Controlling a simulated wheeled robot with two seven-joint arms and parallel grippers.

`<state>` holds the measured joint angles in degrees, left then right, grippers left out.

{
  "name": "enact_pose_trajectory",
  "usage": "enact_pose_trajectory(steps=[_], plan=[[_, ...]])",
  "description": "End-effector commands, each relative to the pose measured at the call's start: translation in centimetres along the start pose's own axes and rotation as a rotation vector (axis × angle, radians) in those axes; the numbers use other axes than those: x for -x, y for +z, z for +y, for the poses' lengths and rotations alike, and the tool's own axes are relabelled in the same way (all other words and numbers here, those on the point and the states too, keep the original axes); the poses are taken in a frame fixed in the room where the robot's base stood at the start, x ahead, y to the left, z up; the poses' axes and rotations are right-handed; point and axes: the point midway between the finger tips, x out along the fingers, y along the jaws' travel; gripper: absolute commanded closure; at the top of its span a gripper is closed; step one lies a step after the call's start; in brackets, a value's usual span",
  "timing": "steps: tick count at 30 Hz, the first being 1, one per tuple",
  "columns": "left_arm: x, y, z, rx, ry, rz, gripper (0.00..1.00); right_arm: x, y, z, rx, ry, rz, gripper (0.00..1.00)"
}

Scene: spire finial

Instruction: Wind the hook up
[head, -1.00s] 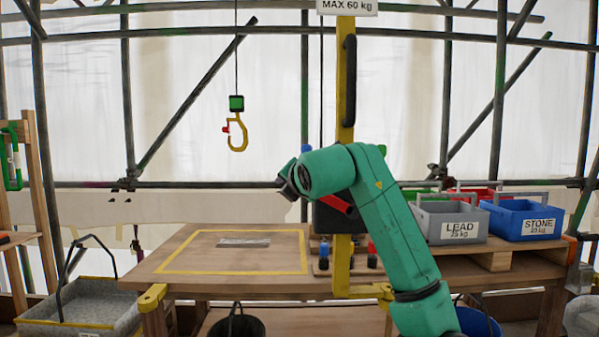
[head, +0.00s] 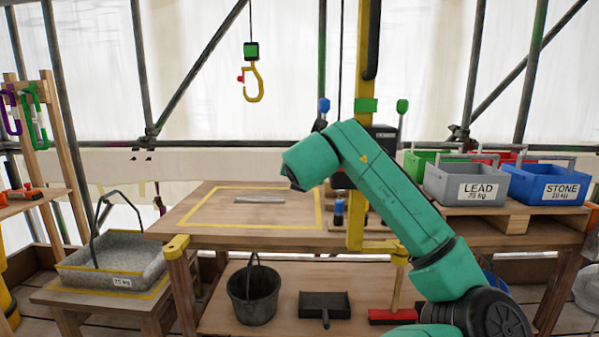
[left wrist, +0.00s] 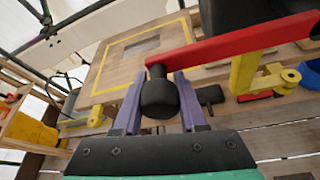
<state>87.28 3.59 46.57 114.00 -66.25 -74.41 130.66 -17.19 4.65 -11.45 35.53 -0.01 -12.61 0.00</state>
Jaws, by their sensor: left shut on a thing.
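The yellow hook (head: 256,88) hangs from a green block (head: 251,51) on a thin line, clear above the bench. In the left wrist view my left gripper (left wrist: 158,78) is shut on the black crank handle (left wrist: 158,97), with one purple finger on each side. The handle is at the end of a red crank arm (left wrist: 235,40) that runs to the right. In the head view a green arm of mine covers most of the dark winch (head: 385,138) on the yellow post (head: 357,227). No fingers show there, and the crank is hidden. My right gripper does not show.
The bench (head: 196,212) has a yellow-outlined area with a flat grey piece (head: 260,199) on it. Grey LEAD (head: 466,187) and blue STONE (head: 548,184) bins stand at right. A grey tray (head: 118,262) is at left, and a bucket (head: 253,293) below. Space around the hook is clear.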

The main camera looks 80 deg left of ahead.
Motion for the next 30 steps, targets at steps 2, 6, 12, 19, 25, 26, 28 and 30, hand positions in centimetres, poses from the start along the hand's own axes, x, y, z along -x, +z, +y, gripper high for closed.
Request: enact_pose_trajectory(steps=[2, 6, 12, 19, 25, 26, 28, 30], plan=[[0.0, 0.0, 0.0, 0.0, 0.0, -0.001, 1.0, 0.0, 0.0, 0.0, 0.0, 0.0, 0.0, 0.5], [0.0, 0.0, 0.0, -0.001, 0.0, -0.002, 1.0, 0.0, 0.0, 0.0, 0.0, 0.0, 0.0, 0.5], [0.0, 0.1, 0.0, -0.001, 0.0, -0.002, 0.29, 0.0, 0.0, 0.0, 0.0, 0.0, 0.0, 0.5], [0.0, 0.1, 0.0, -0.001, 0.0, -0.002, 0.29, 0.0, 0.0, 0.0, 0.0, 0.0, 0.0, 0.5], [1.7, 0.1, -0.1, -0.001, 0.0, -0.003, 0.29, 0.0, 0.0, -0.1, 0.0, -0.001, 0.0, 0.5], [2.3, 0.1, -0.1, 0.0, -0.001, -0.005, 0.29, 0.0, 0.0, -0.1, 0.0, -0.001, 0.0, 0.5], [3.8, 0.2, -0.1, 0.0, -0.002, -0.006, 0.29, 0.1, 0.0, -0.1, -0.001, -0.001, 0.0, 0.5], [5.4, 0.2, -0.1, 0.0, -0.002, -0.006, 0.29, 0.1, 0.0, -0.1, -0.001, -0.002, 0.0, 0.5]])
